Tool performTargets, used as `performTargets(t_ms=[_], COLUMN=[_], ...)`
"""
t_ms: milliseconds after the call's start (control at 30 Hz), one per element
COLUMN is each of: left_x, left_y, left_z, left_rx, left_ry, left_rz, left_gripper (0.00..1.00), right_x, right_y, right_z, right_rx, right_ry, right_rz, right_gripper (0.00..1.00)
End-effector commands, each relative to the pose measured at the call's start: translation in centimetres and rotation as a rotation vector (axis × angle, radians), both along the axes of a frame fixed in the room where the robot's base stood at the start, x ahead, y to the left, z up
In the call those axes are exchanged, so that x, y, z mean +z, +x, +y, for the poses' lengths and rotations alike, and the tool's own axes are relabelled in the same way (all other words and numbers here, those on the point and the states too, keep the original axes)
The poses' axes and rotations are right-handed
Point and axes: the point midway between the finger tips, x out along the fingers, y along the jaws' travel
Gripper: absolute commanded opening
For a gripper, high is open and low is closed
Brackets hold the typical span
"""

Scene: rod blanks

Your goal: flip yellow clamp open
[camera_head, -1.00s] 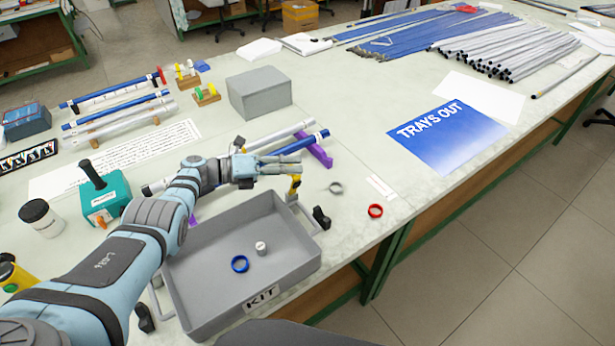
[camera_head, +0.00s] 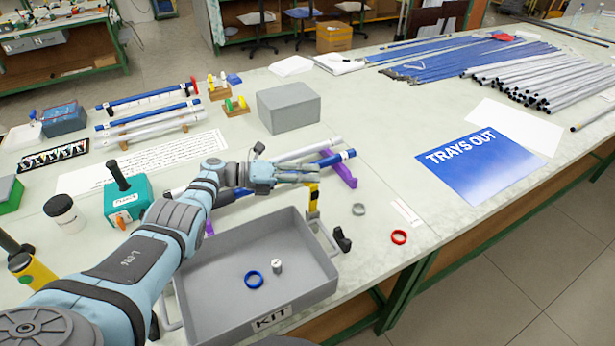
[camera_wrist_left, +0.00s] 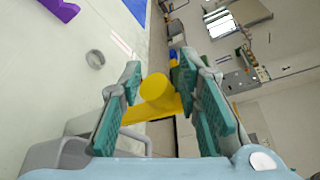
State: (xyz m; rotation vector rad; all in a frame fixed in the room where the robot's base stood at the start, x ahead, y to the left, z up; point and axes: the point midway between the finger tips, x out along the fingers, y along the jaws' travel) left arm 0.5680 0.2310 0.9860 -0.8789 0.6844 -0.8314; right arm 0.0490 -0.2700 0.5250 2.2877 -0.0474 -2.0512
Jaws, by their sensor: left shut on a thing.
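The yellow clamp (camera_head: 313,197) stands at the back right corner of the grey KIT tray (camera_head: 331,270), its yellow part upright. My left gripper (camera_head: 300,174) reaches in from the left and is at the top of this yellow part. In the left wrist view the yellow rounded end (camera_wrist_left: 157,92) sits between the teal finger pads of the left gripper (camera_wrist_left: 165,100), which is shut on it. The lower part of the clamp is hard to make out. My right gripper is not in view.
A blue ring (camera_head: 254,280) and a small white cap (camera_head: 277,266) lie in the tray. A grey ring (camera_head: 359,209) and red ring (camera_head: 399,237) lie right of it. Behind the gripper are rods on a purple holder (camera_head: 345,174) and a grey box (camera_head: 289,107).

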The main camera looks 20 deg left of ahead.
Motion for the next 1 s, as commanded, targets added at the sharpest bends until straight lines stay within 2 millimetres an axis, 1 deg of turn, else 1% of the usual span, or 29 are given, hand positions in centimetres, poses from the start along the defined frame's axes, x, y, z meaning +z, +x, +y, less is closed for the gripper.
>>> performTargets(t_ms=[33, 733, 767, 800, 833, 1000], left_x=[-1.42, -1.42, -1.42, -1.44, -1.42, -1.32], left_y=[-0.45, -0.43, -0.43, -0.43, -0.45, -0.43], left_z=[0.14, -0.09, -0.09, -0.09, -0.08, -0.04], left_rx=[0.002, -0.004, -0.004, -0.004, -0.005, -0.004], left_ry=[0.018, 0.018, 0.018, 0.018, 0.018, 0.019], left_rz=[0.023, 0.022, 0.022, 0.022, 0.023, 0.022], left_gripper=[0.00, 0.00, 0.34, 0.40, 0.42, 0.42], right_x=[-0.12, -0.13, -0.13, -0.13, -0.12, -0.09], right_y=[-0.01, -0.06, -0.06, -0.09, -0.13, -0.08], right_z=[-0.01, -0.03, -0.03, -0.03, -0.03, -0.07], right_rx=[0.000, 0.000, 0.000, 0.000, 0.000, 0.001], right_ry=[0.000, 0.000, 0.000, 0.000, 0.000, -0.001], right_rz=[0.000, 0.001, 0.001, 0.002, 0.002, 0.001], right_gripper=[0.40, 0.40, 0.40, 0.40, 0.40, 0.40])
